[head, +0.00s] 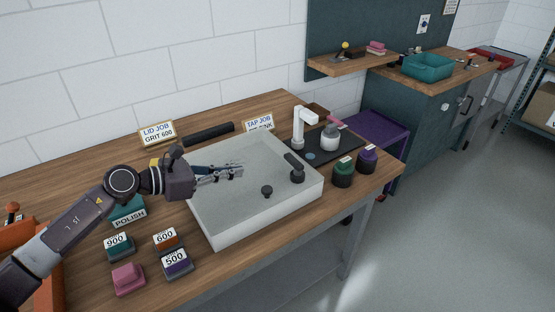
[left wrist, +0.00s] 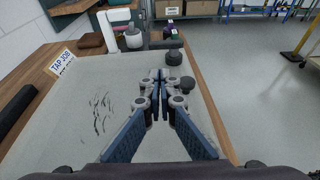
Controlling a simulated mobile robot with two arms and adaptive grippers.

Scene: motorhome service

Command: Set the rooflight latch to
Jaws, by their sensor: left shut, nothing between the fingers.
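The rooflight lid (head: 230,222) is a pale, thick panel lying on the wooden bench. A black latch with a lever (head: 296,170) sits near its right edge, and a small black knob (head: 267,191) is nearer its front. The latch shows beyond my fingers in the left wrist view (left wrist: 173,57); the knob also shows there (left wrist: 188,84). Dark scratches (left wrist: 100,112) mark the lid. My left gripper (head: 240,172) is shut and empty above the lid, left of the latch and apart from it. My right gripper is in neither view.
Sanding blocks labelled 900 (head: 119,247), 600 (head: 166,241) and 500 (head: 176,263) lie at the front left. A white tap (head: 300,125) stands on a dark mat behind the lid. Green (head: 343,174) and purple (head: 367,160) pots stand at right.

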